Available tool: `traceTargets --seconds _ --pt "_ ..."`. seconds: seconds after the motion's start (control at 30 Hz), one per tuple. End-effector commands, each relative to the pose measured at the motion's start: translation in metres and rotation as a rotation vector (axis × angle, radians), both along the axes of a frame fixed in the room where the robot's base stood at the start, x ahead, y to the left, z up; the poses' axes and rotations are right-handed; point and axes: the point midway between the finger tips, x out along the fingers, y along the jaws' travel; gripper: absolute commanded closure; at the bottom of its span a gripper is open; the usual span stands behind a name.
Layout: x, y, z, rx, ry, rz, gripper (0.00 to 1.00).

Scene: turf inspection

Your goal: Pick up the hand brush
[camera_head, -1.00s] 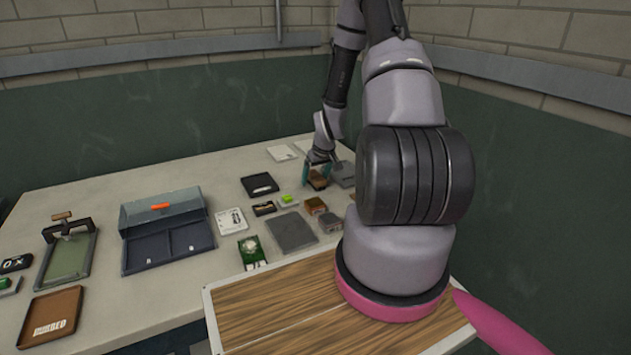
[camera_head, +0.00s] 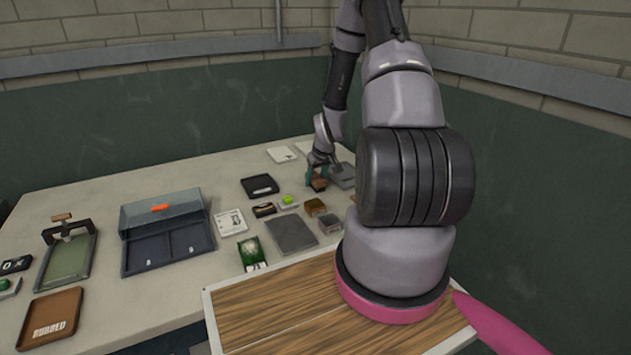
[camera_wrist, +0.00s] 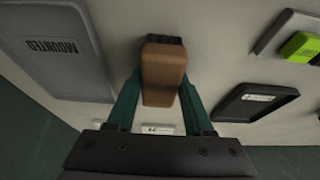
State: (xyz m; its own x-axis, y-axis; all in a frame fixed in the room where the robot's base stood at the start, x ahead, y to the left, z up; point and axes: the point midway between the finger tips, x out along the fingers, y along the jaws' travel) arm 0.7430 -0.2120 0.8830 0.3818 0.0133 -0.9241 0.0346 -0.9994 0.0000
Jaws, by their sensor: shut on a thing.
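The hand brush has a brown wooden block with dark bristles at one end, and it shows in the wrist view (camera_wrist: 163,75) between my two green fingers. My gripper (camera_wrist: 162,88) is shut on it. In the head view my gripper (camera_head: 317,176) is small, at the far right part of the table, and the brush (camera_head: 319,184) shows just below the fingers. I cannot tell clearly whether the brush touches the table.
A black tray (camera_head: 260,185) and a bright green block (camera_head: 288,200) are nearby. A dark flat plate (camera_head: 291,232) and small boxes sit in front.

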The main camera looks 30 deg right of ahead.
Motion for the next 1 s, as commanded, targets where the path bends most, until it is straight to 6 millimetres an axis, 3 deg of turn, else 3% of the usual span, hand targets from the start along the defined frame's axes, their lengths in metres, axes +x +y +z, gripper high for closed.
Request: traceTargets --seconds 0.17,0.6,1.0 --pt "0.001 0.000 0.014 -0.001 -0.004 0.001 1.00" --pt "0.001 0.000 0.094 -0.001 -0.004 0.000 1.00" --pt "0.000 0.000 0.105 0.000 -0.001 0.001 1.00"
